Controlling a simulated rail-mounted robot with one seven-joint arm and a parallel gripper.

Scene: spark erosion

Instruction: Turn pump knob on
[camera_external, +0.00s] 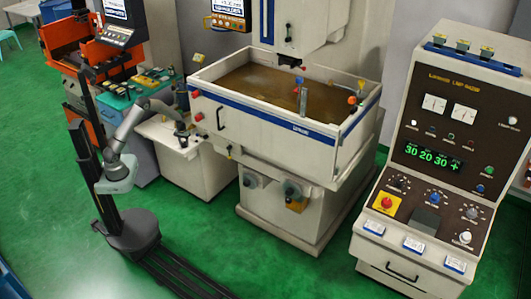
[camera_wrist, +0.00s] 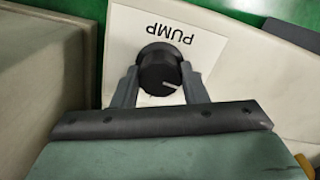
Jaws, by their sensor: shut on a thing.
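The pump knob (camera_wrist: 158,66) is black and round with a white pointer line, seen in the wrist view. It sits at the edge of a white label (camera_wrist: 205,42) reading "PUMP", which appears upside down. The pointer line runs toward the lower right in that view. My gripper (camera_wrist: 159,75) is shut on the knob, one grey finger on each side. In the external view my gripper (camera_external: 181,131) is at the side of the machine's white tank, and the knob is too small to make out there.
The white machine tank (camera_external: 270,121) stands to the right of my arm. A control cabinet (camera_external: 440,150) with dials and a green display is at the far right. An orange machine (camera_external: 75,48) and a green-topped bench (camera_external: 115,88) are at left. Green floor lies open in front.

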